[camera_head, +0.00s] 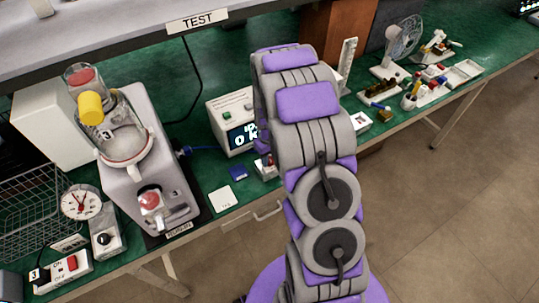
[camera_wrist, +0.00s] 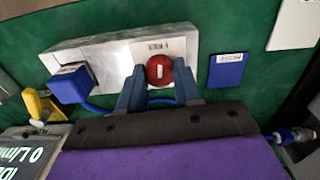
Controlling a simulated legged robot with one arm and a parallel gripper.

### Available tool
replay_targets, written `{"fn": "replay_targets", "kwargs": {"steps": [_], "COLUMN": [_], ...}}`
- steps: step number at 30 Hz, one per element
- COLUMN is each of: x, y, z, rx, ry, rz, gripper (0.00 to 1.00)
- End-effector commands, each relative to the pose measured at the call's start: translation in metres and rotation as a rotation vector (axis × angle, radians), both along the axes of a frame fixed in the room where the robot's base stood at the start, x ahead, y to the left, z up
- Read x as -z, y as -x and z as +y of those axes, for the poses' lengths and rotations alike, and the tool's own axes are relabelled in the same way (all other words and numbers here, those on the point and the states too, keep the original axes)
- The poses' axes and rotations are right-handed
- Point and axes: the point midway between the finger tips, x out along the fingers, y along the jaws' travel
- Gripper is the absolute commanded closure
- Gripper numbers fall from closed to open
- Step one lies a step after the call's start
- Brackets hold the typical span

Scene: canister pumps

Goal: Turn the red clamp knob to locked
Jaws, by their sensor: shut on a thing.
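The red clamp knob (camera_wrist: 159,70) sits on a pale metal block (camera_wrist: 115,58) in the wrist view. A white line on its face runs nearly upright in that picture. My gripper (camera_wrist: 158,75) has its two blue-grey fingers on either side of the knob, shut on it. A small label above the knob is too blurred to read. In the head view the block (camera_head: 263,170) shows partly beside my arm at the bench's front edge, and my arm hides most of the gripper.
A blue block (camera_wrist: 72,85) is at the metal block's left end, and a blue tag (camera_wrist: 226,71) lies to its right. A display box (camera_head: 232,122) stands behind. A large grey pump (camera_head: 150,170) stands at left. A white card (camera_head: 222,198) lies on the green bench.

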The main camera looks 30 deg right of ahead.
Motion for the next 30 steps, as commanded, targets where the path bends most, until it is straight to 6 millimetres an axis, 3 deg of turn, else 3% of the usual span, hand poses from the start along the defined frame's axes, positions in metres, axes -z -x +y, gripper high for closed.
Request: {"fn": "replay_targets", "kwargs": {"steps": [30], "x": [-0.002], "y": [0.0017], "z": [0.0003], "rx": [0.946], "ry": [0.001], "rz": [0.005], "gripper": [0.97]}}
